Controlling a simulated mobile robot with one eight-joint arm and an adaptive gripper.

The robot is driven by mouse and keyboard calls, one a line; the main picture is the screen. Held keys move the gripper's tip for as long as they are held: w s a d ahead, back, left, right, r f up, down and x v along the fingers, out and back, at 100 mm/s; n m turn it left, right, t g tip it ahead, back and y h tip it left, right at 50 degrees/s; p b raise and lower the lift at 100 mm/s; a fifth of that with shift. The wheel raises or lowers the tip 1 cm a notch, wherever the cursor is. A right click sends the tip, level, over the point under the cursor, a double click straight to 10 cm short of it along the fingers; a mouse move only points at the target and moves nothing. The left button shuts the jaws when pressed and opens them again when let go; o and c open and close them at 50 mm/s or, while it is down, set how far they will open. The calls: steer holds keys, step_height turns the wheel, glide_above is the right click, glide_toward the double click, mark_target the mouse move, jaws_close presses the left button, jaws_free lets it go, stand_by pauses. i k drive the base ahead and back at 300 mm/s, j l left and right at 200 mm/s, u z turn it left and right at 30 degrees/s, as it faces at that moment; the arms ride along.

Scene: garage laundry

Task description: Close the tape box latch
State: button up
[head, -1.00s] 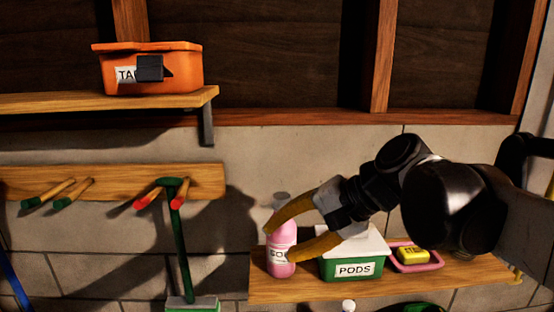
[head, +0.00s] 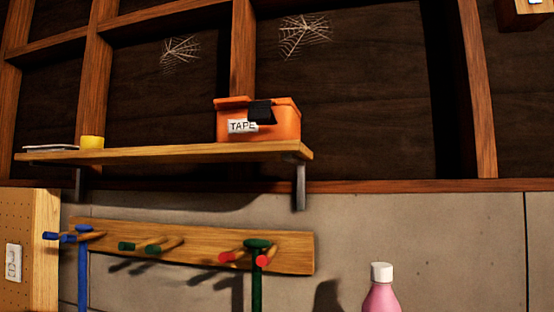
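The orange tape box (head: 284,124) stands on the upper wooden shelf, near the shelf's right end, with a white TAPE label (head: 241,126) on its front. Its black latch (head: 260,112) is at the top of the front face, beside and partly over the label's right edge. The latch appears to stick outward, but I cannot tell its exact angle. An orange lid edge shows along the box's top left. My gripper is outside the head view now.
The wooden shelf (head: 170,153) also holds a yellow object (head: 92,142) and flat papers (head: 50,148). A metal bracket (head: 300,186) supports its right end. Below are a peg rail (head: 200,247) with hanging tools and a pink bottle (head: 381,297). The wall right of the box is clear.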

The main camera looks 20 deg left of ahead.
mark_target(261, 112)
steer(key=u, duration=1.25)
